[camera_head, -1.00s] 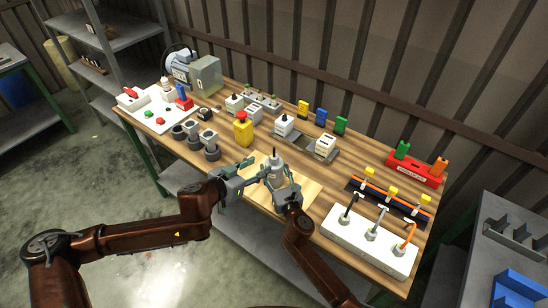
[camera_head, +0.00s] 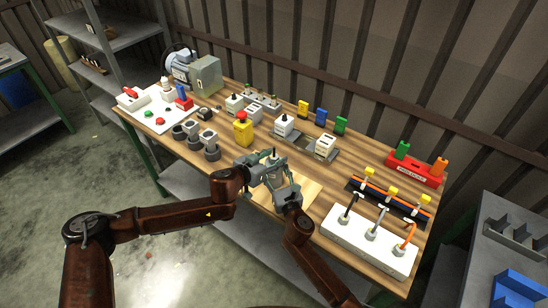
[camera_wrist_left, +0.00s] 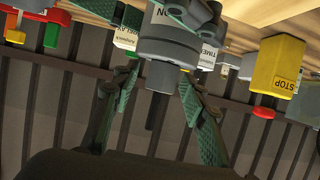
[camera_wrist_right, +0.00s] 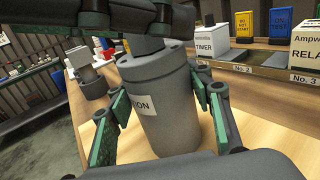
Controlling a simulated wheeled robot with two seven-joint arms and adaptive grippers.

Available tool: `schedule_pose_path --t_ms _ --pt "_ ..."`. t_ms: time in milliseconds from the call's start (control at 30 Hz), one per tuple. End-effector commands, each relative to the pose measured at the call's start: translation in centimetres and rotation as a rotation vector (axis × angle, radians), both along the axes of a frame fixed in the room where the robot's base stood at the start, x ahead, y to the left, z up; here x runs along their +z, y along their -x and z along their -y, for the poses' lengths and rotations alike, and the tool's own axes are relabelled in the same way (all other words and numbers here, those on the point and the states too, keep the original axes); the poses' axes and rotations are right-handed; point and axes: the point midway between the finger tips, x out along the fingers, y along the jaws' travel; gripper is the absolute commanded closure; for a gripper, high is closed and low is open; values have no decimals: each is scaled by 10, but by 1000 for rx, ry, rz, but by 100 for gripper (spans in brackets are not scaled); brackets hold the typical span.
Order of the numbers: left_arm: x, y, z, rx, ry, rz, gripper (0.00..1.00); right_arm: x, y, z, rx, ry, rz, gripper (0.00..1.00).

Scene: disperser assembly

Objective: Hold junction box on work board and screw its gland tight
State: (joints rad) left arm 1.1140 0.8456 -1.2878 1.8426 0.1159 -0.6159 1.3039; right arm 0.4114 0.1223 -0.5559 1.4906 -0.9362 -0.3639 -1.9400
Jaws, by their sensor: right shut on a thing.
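The junction box is a grey upright cylinder with a label ending in "ION" (camera_wrist_right: 160,115). It stands on the pale work board (camera_head: 308,188). My right gripper (camera_head: 284,190) is shut on its body, with green pads on both sides in the right wrist view (camera_wrist_right: 163,125). The gland (camera_wrist_left: 158,78) is a narrower grey piece at the box's top, with a dark cable (camera_wrist_left: 155,112) rising from it. My left gripper (camera_head: 270,168) is at the gland; in the left wrist view its fingers (camera_wrist_left: 160,95) stand on either side, with visible gaps.
A yellow box with a red button (camera_head: 243,132) stands behind and left of the board. Grey cups (camera_head: 211,150) are further left. A white cable block (camera_head: 368,243) is to the right. Labelled modules (camera_head: 325,146) stand behind.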

Motion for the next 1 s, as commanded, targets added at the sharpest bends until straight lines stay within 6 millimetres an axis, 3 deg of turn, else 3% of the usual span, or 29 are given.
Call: schedule_pose_path --t_ms 567,1000 --pt "0 0 -1 1 0 0 100 0 0 0 0 -1 0 94" --pt "-3 -1 -2 -81 -7 -6 100 0 0 0 0 0 0 94"
